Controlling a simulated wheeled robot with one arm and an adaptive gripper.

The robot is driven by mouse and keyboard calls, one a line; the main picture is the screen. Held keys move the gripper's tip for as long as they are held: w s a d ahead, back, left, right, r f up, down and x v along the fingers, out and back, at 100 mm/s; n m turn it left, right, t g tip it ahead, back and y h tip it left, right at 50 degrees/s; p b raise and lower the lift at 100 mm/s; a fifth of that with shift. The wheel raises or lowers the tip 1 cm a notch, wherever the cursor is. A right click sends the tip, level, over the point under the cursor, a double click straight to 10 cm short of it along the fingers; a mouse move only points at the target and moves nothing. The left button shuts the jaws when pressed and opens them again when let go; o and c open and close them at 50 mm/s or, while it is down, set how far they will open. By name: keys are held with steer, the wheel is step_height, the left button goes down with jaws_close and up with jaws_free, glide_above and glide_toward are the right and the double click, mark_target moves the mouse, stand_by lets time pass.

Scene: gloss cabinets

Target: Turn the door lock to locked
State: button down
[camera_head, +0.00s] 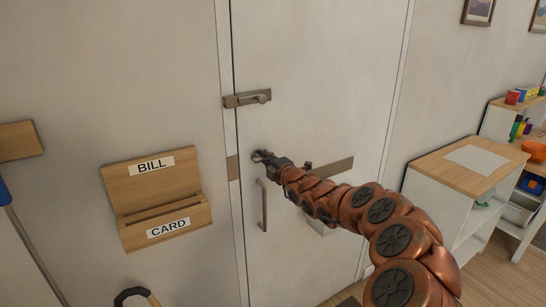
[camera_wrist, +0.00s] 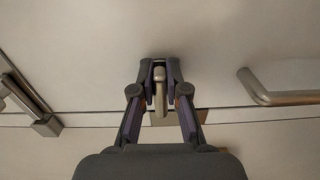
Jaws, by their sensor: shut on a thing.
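The door (camera_head: 310,60) is white and looks closed against its frame. The door lock's small metal turn knob (camera_wrist: 159,92) sits between my fingers in the wrist view, its long part lying along the picture's upright direction. My gripper (camera_head: 264,157) reaches the door near its left edge, between the slide bolt and the pull handle. In the wrist view my gripper (camera_wrist: 160,72) has its two fingertips closed on either side of the knob. In the head view the fingers hide most of the lock.
A slide bolt (camera_head: 247,98) is above the lock, and a vertical pull handle (camera_head: 263,205) is just below it. A wooden BILL/CARD holder (camera_head: 130,199) hangs on the left wall. A white cabinet with a wooden top (camera_head: 435,167) stands at right.

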steer(key=shift+s+a+f, duration=0.1)
steer(key=shift+a+f, duration=0.1)
steer(key=shift+a, duration=0.1)
steer(key=c, duration=1.2)
jaws_free()
steer(key=shift+a, duration=0.1)
steer(key=shift+c, duration=0.2)
steer(key=shift+o, duration=0.4)
steer(key=shift+d+r, duration=0.15)
steer(key=shift+d, duration=0.1)
steer(key=shift+v, duration=0.8)
steer(key=v, duration=1)
steer(key=shift+s+d, duration=0.1)
steer(key=shift+s, duration=0.05)
